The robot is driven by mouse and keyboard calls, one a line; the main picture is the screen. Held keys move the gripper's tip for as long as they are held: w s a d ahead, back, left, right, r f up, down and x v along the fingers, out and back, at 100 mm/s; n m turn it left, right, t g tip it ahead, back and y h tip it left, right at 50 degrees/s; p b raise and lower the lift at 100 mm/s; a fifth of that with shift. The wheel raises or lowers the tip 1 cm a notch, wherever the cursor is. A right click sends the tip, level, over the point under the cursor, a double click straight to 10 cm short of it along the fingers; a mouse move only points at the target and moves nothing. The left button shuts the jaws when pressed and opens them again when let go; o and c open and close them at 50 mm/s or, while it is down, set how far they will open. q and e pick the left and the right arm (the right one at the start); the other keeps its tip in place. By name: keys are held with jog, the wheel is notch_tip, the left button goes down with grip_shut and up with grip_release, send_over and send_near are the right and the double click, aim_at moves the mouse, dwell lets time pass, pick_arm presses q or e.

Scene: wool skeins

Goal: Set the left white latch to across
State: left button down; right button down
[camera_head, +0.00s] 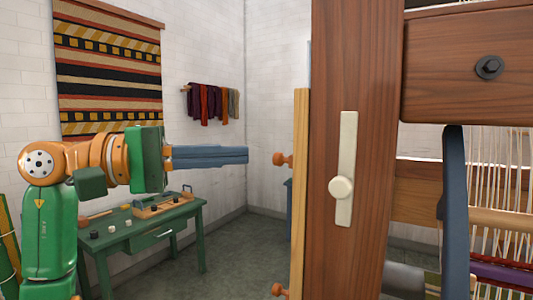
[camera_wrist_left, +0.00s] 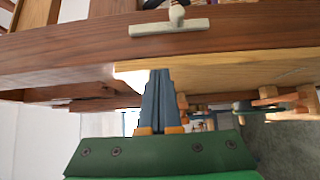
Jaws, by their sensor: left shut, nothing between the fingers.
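A white latch (camera_head: 347,150) is on the front face of a brown wooden post. Its long bar stands upright, along the post, with a round knob (camera_head: 341,188) below its middle. In the left wrist view the latch bar (camera_wrist_left: 150,29) lies along the post near the top edge. My left gripper (camera_head: 247,155) is shut and empty, its blue-grey fingers pointing right. It is left of the post and apart from the latch. In the left wrist view the shut fingers (camera_wrist_left: 158,75) point up toward the post, with the latch beyond them. My right gripper is not in view.
The brown post (camera_head: 365,60) has a pale wooden strip (camera_head: 300,190) with orange pegs (camera_head: 280,159) on its left side. Loom threads (camera_head: 495,170) are at right. A green table (camera_head: 165,238) with small items stands behind my left arm. A striped rug hangs on the wall.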

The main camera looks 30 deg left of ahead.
aim_at(340, 153)
pick_arm(q)
jog(key=p+x, duration=0.1)
jog(key=x, duration=0.7)
jog(key=shift+r+p, duration=0.15)
jog(key=shift+p, duration=0.25)
jog(key=d, duration=0.3)
jog(key=shift+w+d, duration=0.15)
jog(key=shift+d, duration=0.15)
jog(key=shift+d+p, duration=0.3)
jog(key=shift+d, duration=0.05)
